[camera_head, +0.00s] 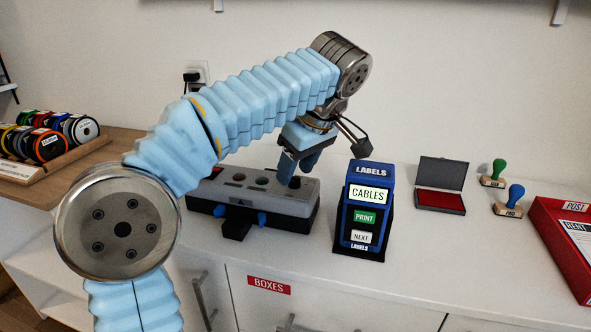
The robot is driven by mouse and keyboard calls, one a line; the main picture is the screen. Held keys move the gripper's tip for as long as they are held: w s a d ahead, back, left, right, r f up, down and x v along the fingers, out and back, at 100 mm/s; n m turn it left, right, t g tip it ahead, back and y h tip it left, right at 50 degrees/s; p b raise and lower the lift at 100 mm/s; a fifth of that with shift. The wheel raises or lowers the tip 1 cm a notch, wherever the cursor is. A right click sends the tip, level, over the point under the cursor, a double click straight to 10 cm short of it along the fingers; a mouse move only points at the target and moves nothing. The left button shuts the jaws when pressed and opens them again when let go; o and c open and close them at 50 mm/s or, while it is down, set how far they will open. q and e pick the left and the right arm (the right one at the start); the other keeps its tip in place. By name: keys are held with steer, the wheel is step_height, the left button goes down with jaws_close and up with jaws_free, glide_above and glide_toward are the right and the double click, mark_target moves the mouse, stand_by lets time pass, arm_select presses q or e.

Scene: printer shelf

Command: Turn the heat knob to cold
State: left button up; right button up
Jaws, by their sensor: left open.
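A grey and black machine (262,200) with blue tabs on its front stands on the white counter. Several small round controls sit along its top, including a dark one at the left (239,177) and one in the middle (263,181). Their labels are too small to read, so I cannot tell which is the heat knob or where it points. My left gripper (298,172) points down over the right end of the machine, with its blue fingers open. The fingers are at or just above a dark round control there and partly hide it. I cannot tell whether they touch it. My right gripper is out of view.
A blue and black label printer (364,212) stands close to the right of the machine. Further right are an open red ink pad (440,199), a green stamp (494,173), a blue stamp (510,201) and a red tray (545,232). Tape rolls (48,146) stand at the left.

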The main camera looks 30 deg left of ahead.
arm_select(q)
steer(key=v, duration=0.6)
steer(key=shift+d+r, duration=0.1)
